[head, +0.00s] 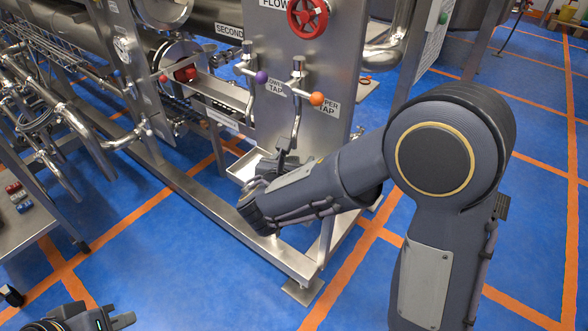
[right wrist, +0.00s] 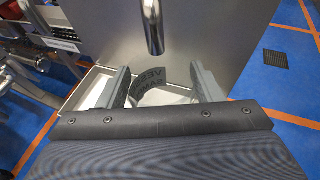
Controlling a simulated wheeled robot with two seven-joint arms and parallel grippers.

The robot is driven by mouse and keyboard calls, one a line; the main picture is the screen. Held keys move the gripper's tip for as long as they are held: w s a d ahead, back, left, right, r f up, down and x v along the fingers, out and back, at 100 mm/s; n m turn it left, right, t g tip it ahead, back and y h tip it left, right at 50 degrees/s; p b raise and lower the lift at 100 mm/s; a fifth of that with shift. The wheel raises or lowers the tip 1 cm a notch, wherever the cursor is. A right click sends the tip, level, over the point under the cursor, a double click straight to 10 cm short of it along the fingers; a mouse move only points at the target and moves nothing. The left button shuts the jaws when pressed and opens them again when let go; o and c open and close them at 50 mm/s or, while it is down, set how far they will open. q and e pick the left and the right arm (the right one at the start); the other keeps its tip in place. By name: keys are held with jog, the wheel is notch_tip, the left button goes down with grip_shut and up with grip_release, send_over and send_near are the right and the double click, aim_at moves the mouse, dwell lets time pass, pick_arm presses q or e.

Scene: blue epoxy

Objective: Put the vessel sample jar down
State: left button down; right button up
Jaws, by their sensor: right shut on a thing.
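The vessel sample jar (right wrist: 152,72) shows in the right wrist view as a clear jar with a dark, lettered label. My right gripper (right wrist: 164,80) is shut on it, with one grey finger on each side. A metal drip tray (right wrist: 88,92) is around and below the jar; I cannot tell whether the jar touches it. In the head view my right gripper (head: 277,162) is at the tray (head: 243,167), under the steel panel, and my arm mostly hides the jar. My left gripper (head: 95,318) shows only partly at the bottom left, its fingers unclear.
A bent steel spout (right wrist: 153,28) hangs just above the jar. The steel panel (head: 290,75) carries taps with purple (head: 261,77) and orange (head: 316,98) knobs. A steel frame rail (head: 215,210) runs low in front. A side table (head: 25,228) holds small items at left.

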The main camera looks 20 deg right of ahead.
jog(key=shift+w+d+f+b, duration=0.2)
jog(key=shift+f+b, duration=0.15)
jog(key=shift+f, duration=0.55)
jog(key=shift+w+d+f+b, duration=0.1)
jog(key=shift+w+f+b, duration=0.15)
jog(key=shift+f, duration=0.6)
jog(key=shift+f, duration=0.1)
jog(key=shift+f+b, duration=0.15)
jog(key=shift+b, duration=0.15)
jog(key=o, duration=1.1)
jog(key=shift+c, duration=0.2)
